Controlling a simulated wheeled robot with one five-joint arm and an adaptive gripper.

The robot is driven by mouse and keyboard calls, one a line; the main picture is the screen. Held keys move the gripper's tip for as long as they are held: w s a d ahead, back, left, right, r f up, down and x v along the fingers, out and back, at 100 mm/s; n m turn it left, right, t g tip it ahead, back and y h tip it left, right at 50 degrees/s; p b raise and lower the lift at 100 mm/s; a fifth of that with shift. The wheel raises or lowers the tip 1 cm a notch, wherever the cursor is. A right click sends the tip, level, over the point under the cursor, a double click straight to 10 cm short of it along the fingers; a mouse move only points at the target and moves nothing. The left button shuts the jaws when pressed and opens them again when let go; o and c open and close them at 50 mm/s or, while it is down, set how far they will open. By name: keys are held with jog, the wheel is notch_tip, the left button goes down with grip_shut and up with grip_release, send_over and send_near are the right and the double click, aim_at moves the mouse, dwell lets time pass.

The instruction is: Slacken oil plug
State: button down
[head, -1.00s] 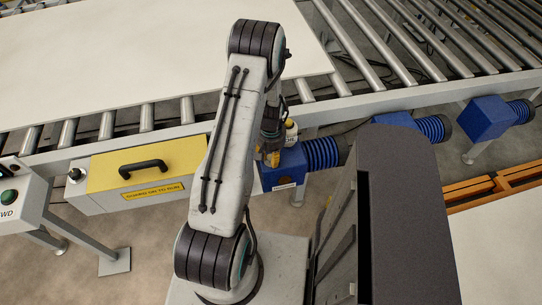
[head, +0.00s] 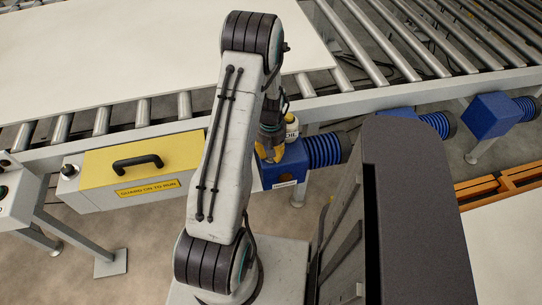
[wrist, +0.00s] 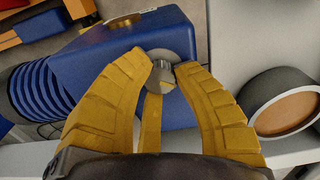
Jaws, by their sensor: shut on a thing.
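The oil plug (wrist: 160,78) is a small silvery knob with a yellow mark, set in a round grey seat on the blue gear unit (wrist: 90,60). My gripper (wrist: 162,66) has yellow fingers, shut on the plug from its sides in the wrist view. In the head view my gripper (head: 269,152) reaches down to the blue unit (head: 283,172) beneath the conveyor edge. The plug is hidden there by the fingers and arm.
A brass cap (wrist: 122,20) sits on the same unit. A round container with a brown top (wrist: 287,105) stands close on the right. A yellow-lidded box (head: 140,165) lies left of my arm. Conveyor rollers (head: 365,50) run behind.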

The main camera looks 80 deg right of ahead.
jog(key=shift+d+n+b, duration=0.15)
jog(key=shift+n+b, duration=0.55)
jog(key=shift+n, duration=0.5)
jog(key=c, duration=1.2)
grip_release()
jog(key=shift+w, duration=0.15)
jog(key=shift+o, duration=1.3)
jog(key=shift+r, duration=0.1)
notch_tip(320, 180, up, 12)
jog(key=shift+o, duration=0.2)
